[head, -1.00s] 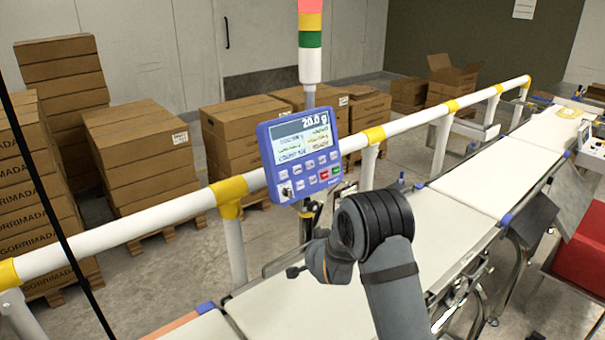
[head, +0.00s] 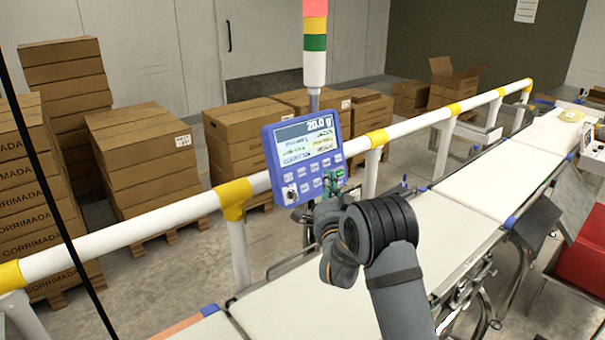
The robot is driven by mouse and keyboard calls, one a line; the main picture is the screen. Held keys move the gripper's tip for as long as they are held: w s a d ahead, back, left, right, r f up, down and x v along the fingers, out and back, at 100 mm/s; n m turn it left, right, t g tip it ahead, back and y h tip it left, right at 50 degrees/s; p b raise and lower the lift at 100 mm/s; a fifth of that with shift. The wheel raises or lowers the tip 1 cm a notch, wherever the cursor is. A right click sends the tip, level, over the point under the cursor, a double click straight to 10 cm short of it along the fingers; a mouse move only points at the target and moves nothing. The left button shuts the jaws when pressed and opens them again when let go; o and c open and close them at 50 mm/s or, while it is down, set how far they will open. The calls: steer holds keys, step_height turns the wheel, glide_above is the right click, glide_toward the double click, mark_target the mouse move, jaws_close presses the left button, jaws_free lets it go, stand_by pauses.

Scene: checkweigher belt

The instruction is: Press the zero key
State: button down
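Below the screen are rows of small pale keys (head: 290,177) and a green key (head: 340,172) at the right. The key labels are too small to read, so I cannot tell which is the zero key. My gripper (head: 331,184) is raised in front of the panel's lower right keys and covers some of them. Its fingers are small and partly hidden by my wrist. I cannot tell whether it touches a key.
A white rail (head: 175,214) with yellow joints runs beside the panel. A signal tower (head: 315,42) rises behind it. The white conveyor belt (head: 483,200) extends to the back right. Stacked cartons (head: 140,160) stand behind the rail.

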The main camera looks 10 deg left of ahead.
mark_target(302, 172)
steer(key=shift+a, duration=0.1)
steer(key=shift+w+a+f+p, duration=0.25)
steer(key=shift+w+a+f, duration=0.15)
steer(key=shift+w+a, duration=0.6)
steer(key=shift+w+a+f+p, duration=0.3)
steer(key=shift+w+a+f, duration=0.15)
steer(key=shift+w+a, duration=0.5)
steer(key=shift+w+a+f+p, duration=0.25)
steer(key=shift+w+a+f, duration=0.15)
steer(key=shift+w+a, duration=0.6)
steer(key=shift+w+a+f+b, duration=0.15)
steer(key=shift+a+b, duration=0.1)
steer(key=shift+b, duration=0.55)
